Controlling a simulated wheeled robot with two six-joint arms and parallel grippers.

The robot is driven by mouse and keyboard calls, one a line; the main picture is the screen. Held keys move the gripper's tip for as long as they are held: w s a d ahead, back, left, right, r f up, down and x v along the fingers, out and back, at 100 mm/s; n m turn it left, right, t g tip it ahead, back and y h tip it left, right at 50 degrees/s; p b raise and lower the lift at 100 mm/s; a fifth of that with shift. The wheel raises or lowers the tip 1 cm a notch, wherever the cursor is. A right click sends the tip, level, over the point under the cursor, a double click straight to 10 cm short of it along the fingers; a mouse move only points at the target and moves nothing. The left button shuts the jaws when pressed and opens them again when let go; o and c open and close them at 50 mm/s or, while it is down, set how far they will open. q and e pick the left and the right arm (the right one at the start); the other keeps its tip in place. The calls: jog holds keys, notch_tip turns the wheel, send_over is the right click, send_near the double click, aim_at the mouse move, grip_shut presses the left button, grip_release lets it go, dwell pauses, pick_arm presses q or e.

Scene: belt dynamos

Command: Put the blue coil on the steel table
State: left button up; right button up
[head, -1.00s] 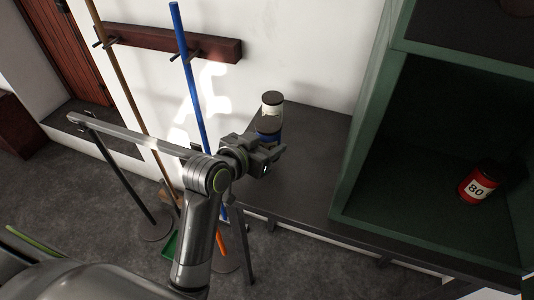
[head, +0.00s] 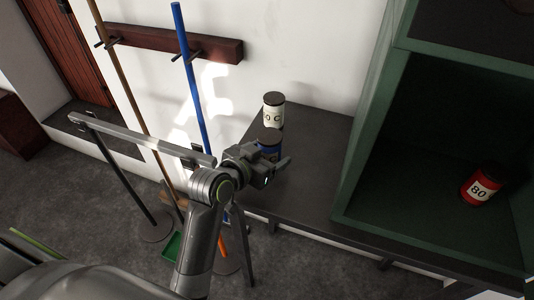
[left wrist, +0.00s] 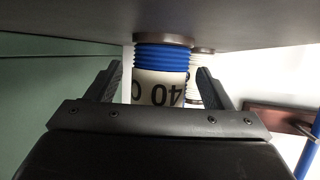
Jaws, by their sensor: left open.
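The blue coil (head: 268,150), with a dark cap, stands upright on the dark table (head: 300,185) beside the wall. The left wrist view is inverted, and there the blue coil (left wrist: 161,85) has a white label reading 40 and its base at the table top. My left gripper (head: 277,171) is open just in front of the coil. In the left wrist view its fingers (left wrist: 160,75) lie on either side of the coil, with gaps showing. The gripper partly hides the coil in the head view. My right gripper is not in view.
A white coil (head: 273,112) stands close behind the blue one. A green cabinet (head: 366,120) rises at the right, holding a red coil (head: 480,187) marked 80. A blue pole (head: 190,80) and brown pole lean at a wall rack (head: 175,42). Bare table lies between the coils and cabinet.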

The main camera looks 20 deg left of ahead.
pick_arm(q)
jog(key=shift+s+r, duration=0.1)
jog(key=shift+r, duration=0.1)
jog(key=v, duration=0.8)
jog(key=shift+s+a+r, duration=0.1)
jog(key=shift+s, duration=0.2)
jog(key=shift+s+a+r+p, duration=0.15)
jog(key=shift+s+r+p, duration=0.3)
jog(key=shift+p, duration=0.35)
jog(key=shift+p+v, duration=0.95)
jog(key=shift+p, duration=0.05)
jog(key=shift+s+f, duration=0.1)
jog(key=shift+f, duration=0.1)
jog(key=shift+f, duration=0.1)
